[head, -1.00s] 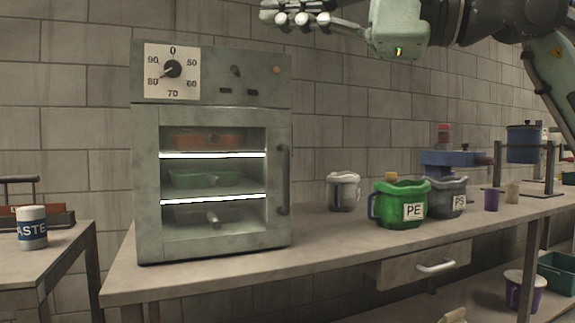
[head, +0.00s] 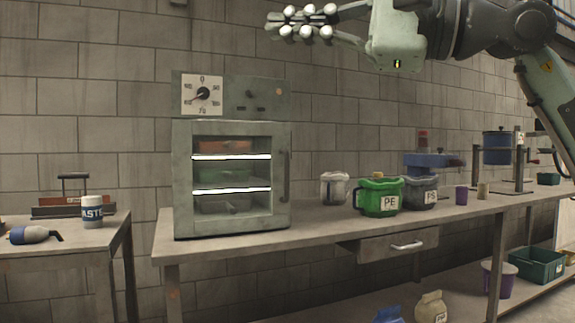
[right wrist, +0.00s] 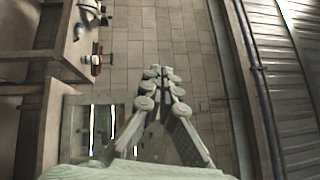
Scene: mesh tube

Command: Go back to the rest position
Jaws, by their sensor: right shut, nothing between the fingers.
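My right gripper (head: 303,22) is at the top of the head view, raised in the air above the oven (head: 233,165) and apart from everything. Its fingers are shut and empty, and in the right wrist view the fingertips (right wrist: 160,75) lie close together. The oven is grey-green with a dial, a closed glass door and several lit shelves holding trays. My left gripper does not show in either view.
On the bench (head: 330,228) stand a green PE pitcher (head: 378,197), a grey PS pitcher (head: 422,192), a pale pitcher (head: 335,188) and a purple cup (head: 461,195). A floor gap separates the two tables.

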